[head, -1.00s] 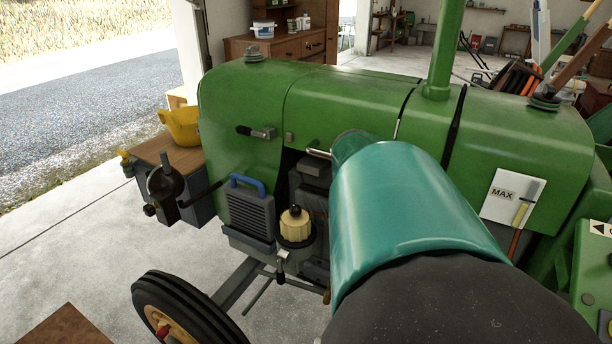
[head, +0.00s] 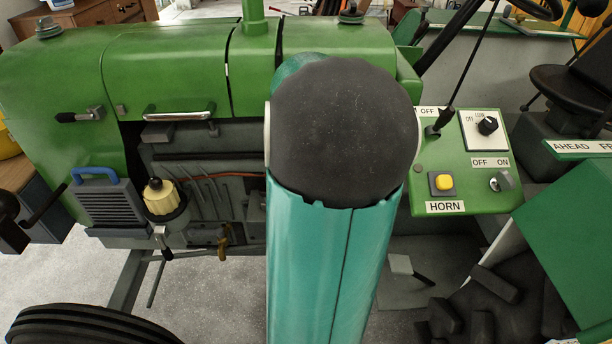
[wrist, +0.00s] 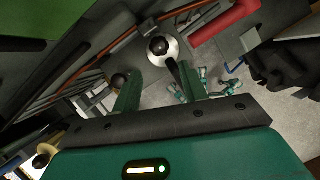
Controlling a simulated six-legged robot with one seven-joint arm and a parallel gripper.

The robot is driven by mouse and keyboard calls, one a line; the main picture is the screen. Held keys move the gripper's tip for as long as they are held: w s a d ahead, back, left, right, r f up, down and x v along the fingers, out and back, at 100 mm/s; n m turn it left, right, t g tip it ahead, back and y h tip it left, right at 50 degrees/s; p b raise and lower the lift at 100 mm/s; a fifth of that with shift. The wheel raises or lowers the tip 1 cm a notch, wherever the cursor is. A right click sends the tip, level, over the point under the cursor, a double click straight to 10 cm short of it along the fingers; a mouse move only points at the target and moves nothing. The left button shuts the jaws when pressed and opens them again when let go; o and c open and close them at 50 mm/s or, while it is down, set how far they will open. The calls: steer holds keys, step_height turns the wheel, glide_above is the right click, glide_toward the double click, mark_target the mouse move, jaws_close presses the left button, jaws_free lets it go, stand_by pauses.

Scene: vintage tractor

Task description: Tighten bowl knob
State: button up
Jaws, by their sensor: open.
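A cream bowl-like part with a black knob on top (head: 160,195) sits in a dark holder on the side of the green tractor in the head view. A cream part with a dark top (wrist: 42,160) shows at the lower left edge of the wrist view, likely the same one. My gripper (wrist: 158,76) is open in the wrist view, with two green fingers apart. A round black knob on a silver base (wrist: 160,46) appears beyond and between the fingertips; I cannot tell which part it is. In the head view my teal arm hides the gripper.
The green hood (head: 170,70) and open engine side lie behind my arm. A grey box with a blue handle (head: 108,200) is left of the cream part. A control panel with a yellow horn button (head: 443,182) is at right. A black tyre (head: 85,325) stands at lower left.

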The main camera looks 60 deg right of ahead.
steer(key=x, duration=1)
steer(key=shift+a+f, duration=0.1)
steer(key=c, duration=0.7)
steer(key=shift+w+m, duration=0.15)
steer(key=shift+m, duration=0.25)
